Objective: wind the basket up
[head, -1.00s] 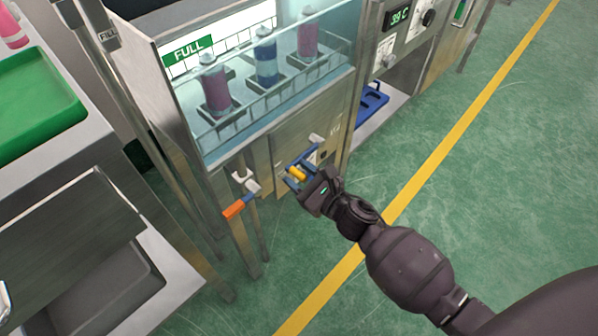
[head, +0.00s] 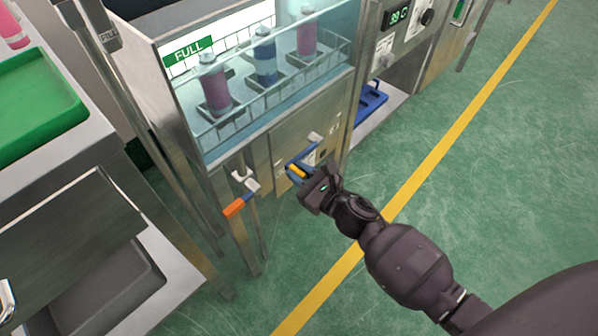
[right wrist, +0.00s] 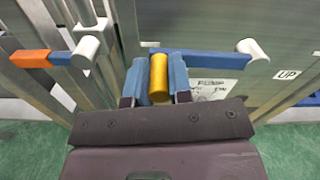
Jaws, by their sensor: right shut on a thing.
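My left gripper is not in view.
An orange-ended lever (head: 235,207) sticks out left of the crank, close to my right gripper. A green tray (head: 38,105) and steel bench stand at left. Green floor is clear at right.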

